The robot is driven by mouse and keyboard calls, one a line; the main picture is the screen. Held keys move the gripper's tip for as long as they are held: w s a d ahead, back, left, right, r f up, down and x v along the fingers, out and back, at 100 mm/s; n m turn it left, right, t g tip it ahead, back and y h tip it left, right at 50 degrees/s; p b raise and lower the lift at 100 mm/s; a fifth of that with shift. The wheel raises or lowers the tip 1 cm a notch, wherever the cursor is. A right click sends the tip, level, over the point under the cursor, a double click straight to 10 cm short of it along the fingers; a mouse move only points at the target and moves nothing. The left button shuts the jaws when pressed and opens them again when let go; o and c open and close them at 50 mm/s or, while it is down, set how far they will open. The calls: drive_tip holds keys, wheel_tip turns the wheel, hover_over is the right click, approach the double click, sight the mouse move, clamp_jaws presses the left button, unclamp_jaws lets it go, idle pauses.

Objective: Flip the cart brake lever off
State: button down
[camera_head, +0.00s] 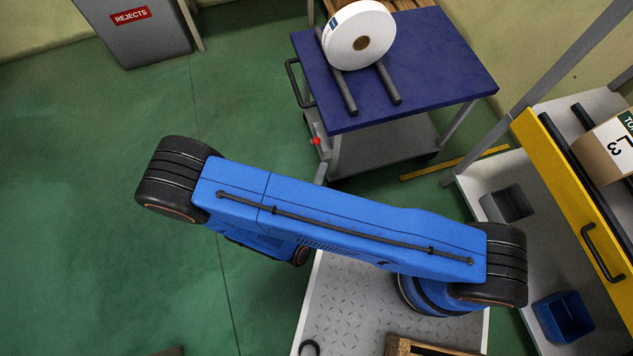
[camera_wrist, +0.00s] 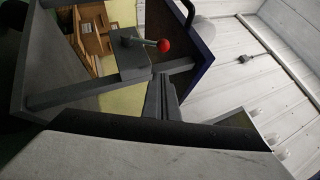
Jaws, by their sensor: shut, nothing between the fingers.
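The cart (camera_head: 440,60) has a dark blue top and a grey lower shelf. Its brake lever shows as a small red knob (camera_head: 316,141) on the cart's left side, below the top. In the wrist view the red knob (camera_wrist: 164,46) sits on the end of a thin rod that comes out of a grey block (camera_wrist: 128,58). My gripper (camera_wrist: 162,80) is shut and empty, its fingertips just below the knob in the picture and apart from it. In the head view my blue arm hides most of the gripper.
A white roll (camera_head: 345,45) rests on two dark bars on the cart top. A black handle (camera_head: 296,82) juts from the cart's left side. A yellow-fronted bench (camera_head: 575,190) stands at the right. A grey rejects bin (camera_head: 140,35) is far left. Green floor left is clear.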

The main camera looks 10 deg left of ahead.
sight(315, 141)
drive_tip(key=w, duration=0.1)
drive_tip(key=w+a+r, duration=0.2)
drive_tip(key=shift+w+a, duration=0.15)
drive_tip(key=shift+w, duration=0.15)
drive_tip(key=shift+r, duration=0.15)
idle(0.3)
